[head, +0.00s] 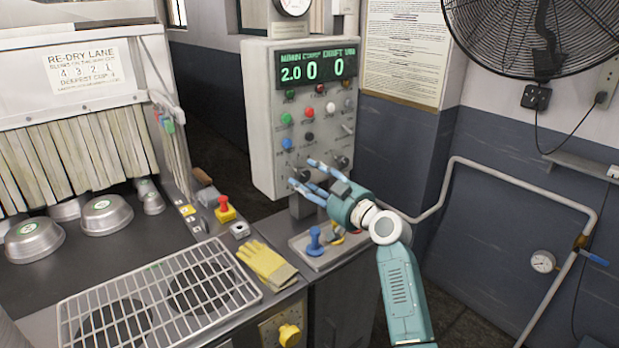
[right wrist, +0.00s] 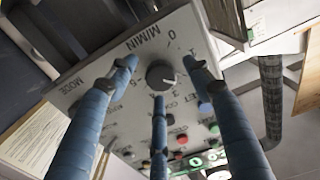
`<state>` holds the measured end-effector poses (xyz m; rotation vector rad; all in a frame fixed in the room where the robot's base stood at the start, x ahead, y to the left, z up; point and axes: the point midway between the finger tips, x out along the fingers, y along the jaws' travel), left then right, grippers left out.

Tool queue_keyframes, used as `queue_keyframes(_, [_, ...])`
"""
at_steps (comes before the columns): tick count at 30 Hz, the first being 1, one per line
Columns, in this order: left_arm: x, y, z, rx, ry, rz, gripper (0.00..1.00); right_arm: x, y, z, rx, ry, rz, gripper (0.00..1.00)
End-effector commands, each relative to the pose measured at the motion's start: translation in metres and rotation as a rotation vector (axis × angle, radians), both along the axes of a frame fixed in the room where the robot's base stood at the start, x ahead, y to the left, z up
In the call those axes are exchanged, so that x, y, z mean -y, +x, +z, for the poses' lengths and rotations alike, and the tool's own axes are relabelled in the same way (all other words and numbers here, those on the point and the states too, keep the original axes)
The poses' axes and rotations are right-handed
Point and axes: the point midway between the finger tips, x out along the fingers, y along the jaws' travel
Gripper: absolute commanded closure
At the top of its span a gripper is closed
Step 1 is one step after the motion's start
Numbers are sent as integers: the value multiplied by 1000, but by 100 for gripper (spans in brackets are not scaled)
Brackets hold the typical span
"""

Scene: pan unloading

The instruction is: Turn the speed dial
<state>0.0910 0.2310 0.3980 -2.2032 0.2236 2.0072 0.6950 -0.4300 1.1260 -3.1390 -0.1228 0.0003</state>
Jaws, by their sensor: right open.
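The speed dial (right wrist: 160,75) is a dark round knob with a pale pointer mark, on a grey panel face lettered M/MIN with numbers around it. My right gripper (head: 303,173) is at the lower left of the control panel (head: 262,130) in the head view. Its blue fingers are open and spread around the dial. In the right wrist view the dial shows between the fingertips of the right gripper (right wrist: 161,78), with gaps visible, so no clear contact shows. In the head view the fingers partly cover the dial. My left gripper is not in view.
Several coloured buttons and a second dark knob (head: 343,161) sit close by. A pipe (head: 520,184) runs along the right wall.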

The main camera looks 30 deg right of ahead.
Motion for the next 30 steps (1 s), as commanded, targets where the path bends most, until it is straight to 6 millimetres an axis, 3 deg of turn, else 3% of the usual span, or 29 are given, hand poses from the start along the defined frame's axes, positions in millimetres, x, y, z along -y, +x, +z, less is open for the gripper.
queue_keyframes(7, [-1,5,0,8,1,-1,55,0,1,-1,0,0,0,49])
queue_keyframes(14, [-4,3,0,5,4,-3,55,0,0,-1,-1,0,0,94])
queue_keyframes(30, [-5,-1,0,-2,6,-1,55,-1,0,-4,-7,11,2,94])
